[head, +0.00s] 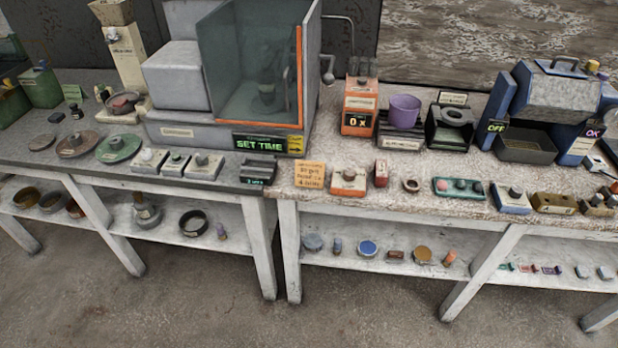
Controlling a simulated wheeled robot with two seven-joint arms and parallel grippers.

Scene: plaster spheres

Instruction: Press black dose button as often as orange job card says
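An orange job card (309,175) stands near the front edge of the right bench; its small print cannot be read surely. Beside it on the right is a low orange and white box (348,185) with a dark round button (349,174) on top, which looks like the dose button. Behind them stands an orange dispenser (360,105) with a display (359,122) that appears to read "0 x". A purple cup (405,111) sits on a pale labelled base to its right. Neither of my grippers is in view.
A green tray (460,188) holds small round pieces. A large glass-fronted machine (250,75) with a "SET TIME" sign stands left. A blue machine (555,100) stands right. Shelves below hold several small items.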

